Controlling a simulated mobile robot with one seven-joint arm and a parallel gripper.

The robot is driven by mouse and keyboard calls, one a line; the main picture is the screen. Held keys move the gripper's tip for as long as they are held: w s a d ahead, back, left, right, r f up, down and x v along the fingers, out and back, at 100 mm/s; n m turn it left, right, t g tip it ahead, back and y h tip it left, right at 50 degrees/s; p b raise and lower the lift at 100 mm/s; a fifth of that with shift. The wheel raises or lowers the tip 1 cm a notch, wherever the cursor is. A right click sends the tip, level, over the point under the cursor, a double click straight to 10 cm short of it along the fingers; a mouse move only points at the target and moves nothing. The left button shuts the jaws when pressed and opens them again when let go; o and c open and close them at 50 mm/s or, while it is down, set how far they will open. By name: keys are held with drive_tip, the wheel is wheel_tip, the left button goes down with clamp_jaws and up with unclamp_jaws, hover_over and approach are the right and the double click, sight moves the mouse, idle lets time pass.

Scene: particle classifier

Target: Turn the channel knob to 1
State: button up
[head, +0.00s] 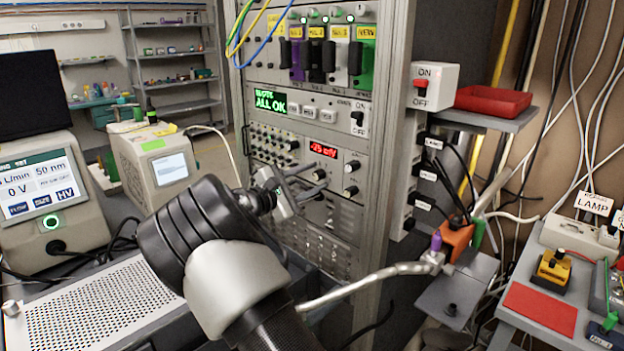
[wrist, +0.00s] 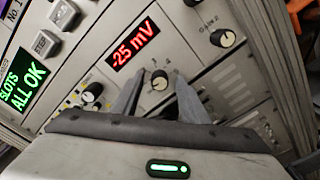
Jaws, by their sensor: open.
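A small round cream-and-black knob (wrist: 160,80) sits under the red "-25 mV" display (wrist: 132,44) on the rack panel. It lies between the fingertips of my open gripper (wrist: 158,77) in the wrist view, with a gap showing on each side. I cannot tell whether the fingertips reach around it in depth. The marks around it are too small to read, so its setting is unclear. In the head view my gripper (head: 319,180) is at the panel just below the red display (head: 323,150), and its fingers partly hide this knob.
Similar knobs sit close by, one to the right (wrist: 228,38) and one to the left (wrist: 92,92). A green "ALL OK" screen (head: 270,101) is above. An ON/OFF switch box (head: 433,86) and a red tray (head: 492,101) are to the right of the rack.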

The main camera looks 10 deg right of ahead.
drive_tip(key=p+v, duration=0.1)
drive_tip(key=v, duration=1.6)
drive_tip(key=shift+a, duration=0.2)
drive_tip(key=shift+r, duration=0.1)
drive_tip(key=s+d+m+g+y, duration=0.7)
drive_tip(key=s+d, duration=0.6)
drive_tip(key=d, duration=0.4)
drive_tip(key=s+a+r+m+t+y, duration=0.1)
drive_tip(key=s+m+y, duration=0.3)
drive_tip(key=s, duration=0.7)
drive_tip(key=s+a+r+m+t+y, duration=0.15)
drive_tip(key=s+m+y, duration=0.25)
drive_tip(key=s, duration=0.7)
wheel_tip(320, 180, up, 17)
drive_tip(key=p, duration=1.7)
drive_tip(key=shift+a+f, duration=0.15)
